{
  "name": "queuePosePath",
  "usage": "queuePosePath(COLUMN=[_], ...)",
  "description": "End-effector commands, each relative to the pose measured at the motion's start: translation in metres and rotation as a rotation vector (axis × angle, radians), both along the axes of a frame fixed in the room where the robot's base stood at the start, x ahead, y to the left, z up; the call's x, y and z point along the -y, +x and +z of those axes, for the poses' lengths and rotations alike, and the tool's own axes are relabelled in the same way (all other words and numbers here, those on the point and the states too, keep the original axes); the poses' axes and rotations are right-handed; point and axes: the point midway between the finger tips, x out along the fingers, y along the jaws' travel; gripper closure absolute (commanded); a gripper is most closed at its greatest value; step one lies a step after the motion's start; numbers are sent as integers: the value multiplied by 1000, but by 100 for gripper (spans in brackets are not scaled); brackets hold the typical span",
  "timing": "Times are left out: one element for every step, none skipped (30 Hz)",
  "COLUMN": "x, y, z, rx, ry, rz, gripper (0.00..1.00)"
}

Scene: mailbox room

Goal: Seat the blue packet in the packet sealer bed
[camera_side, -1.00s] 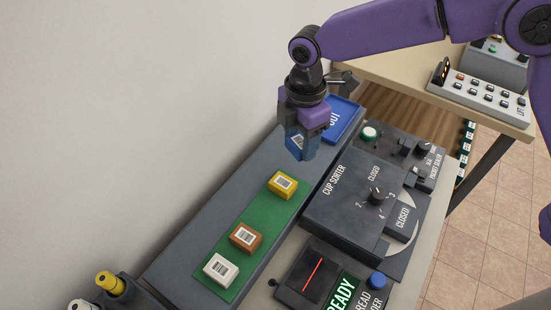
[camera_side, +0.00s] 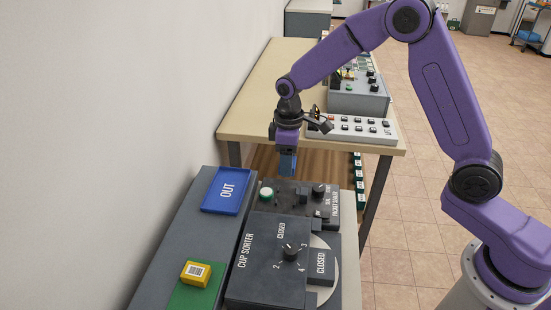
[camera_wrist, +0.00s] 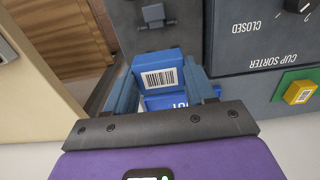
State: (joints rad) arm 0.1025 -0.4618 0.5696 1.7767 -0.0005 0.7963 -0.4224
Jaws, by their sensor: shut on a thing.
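My gripper (camera_side: 287,172) is shut on the blue packet, which is mostly hidden by the fingers in the side view. In the wrist view the blue packet (camera_wrist: 159,57) shows a white barcode label and sits between the two finger pads (camera_wrist: 161,84). The dark packet sealer (camera_side: 297,189) lies behind the cup sorter, with a pale round button at its left and a knob at its right. My gripper hangs above the far edge of the sealer, apart from it as far as I can tell. I cannot make out the sealer bed clearly.
The blue OUT tray (camera_side: 228,190) is left of the sealer. The cup sorter (camera_side: 268,262) stands in front of it. A yellow packet (camera_side: 196,273) rests on a green mat (camera_side: 190,298). A wooden table (camera_side: 262,100) with a grey button panel (camera_side: 350,128) stands behind.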

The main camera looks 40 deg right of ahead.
Motion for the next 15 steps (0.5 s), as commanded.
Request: queuePosePath(x=[1,1,0,0,0,0,0,0,0,0,0,0,0,0,0], y=[-1,-1,0,0,0,0,0,0,0,0,0,0,0,0,0], z=[-9,-14,-20,-23,-27,-33,-36,-39,-41,-43,-45,-47,-49,-51,-53], rx=[-3,-4,-2,-2,-3,-2,-2,-2,0,0,0,0,-1,0,0], ry=[-1,-1,-1,-1,-1,-1,-1,-1,0,0,0,0,-1,0,0], rz=[0,0,0,1,1,2,2,2,2,2,2,2,2,2,2], gripper=[76,76,76,76,76,76,76,76,76,76,76,76,76,76,76])
